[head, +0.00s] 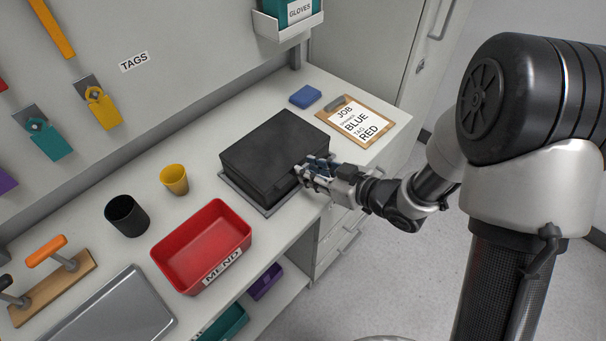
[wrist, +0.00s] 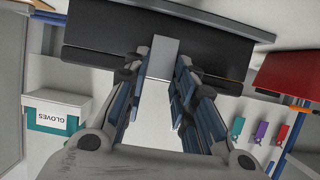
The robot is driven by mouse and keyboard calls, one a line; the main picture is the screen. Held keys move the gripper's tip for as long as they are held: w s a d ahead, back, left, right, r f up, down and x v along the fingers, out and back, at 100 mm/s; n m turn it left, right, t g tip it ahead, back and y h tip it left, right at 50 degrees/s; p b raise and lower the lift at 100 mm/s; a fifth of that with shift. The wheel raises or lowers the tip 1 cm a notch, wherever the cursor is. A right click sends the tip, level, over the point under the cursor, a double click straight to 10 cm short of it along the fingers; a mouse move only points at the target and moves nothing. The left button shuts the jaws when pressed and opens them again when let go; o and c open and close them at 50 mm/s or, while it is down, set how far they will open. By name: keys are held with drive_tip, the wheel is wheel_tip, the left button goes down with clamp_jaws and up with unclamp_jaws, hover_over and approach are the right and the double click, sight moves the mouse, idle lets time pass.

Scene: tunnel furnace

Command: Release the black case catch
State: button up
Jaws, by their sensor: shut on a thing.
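The black case (head: 270,145) sits closed on a grey base plate (head: 232,186) on the bench. My gripper (head: 318,168) is at the case's front side, its blue-padded fingers against the right part of that face. In the wrist view the dark case face (wrist: 105,35) spans the top. A light grey catch plate (wrist: 163,58) stands out from it between the fingertips of my gripper (wrist: 160,75), which is shut on it. In the head view the fingers hide the catch.
A red MEND tray (head: 202,245), a black cup (head: 127,216) and a yellow cup (head: 174,180) stand left of the case. A clipboard (head: 383,125) and a blue block (head: 305,96) lie behind and right. A GLOVES holder (head: 288,25) hangs above. Open floor lies in front.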

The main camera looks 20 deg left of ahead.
drive_tip(key=shift+s+d+f+t+y, duration=0.25)
drive_tip(key=shift+d+f+y, duration=0.2)
drive_tip(key=shift+d+y, duration=0.1)
drive_tip(key=shift+s+d+f+t+y, duration=0.25)
drive_tip(key=shift+d+f+y, duration=0.15)
drive_tip(key=shift+d+y, duration=0.1)
drive_tip(key=shift+s+d+f+t+y, duration=0.1)
drive_tip(key=shift+d+f+t+y, duration=0.2)
drive_tip(key=shift+f+y, duration=0.3)
drive_tip(key=shift+s+d+f+t+y, duration=0.1)
drive_tip(key=shift+d+f+t+y, duration=0.15)
drive_tip(key=shift+f+y, duration=0.25)
drive_tip(key=o, duration=0.7)
drive_tip(key=shift+r, duration=0.1)
drive_tip(key=v, duration=0.6)
drive_tip(key=shift+w, duration=0.15)
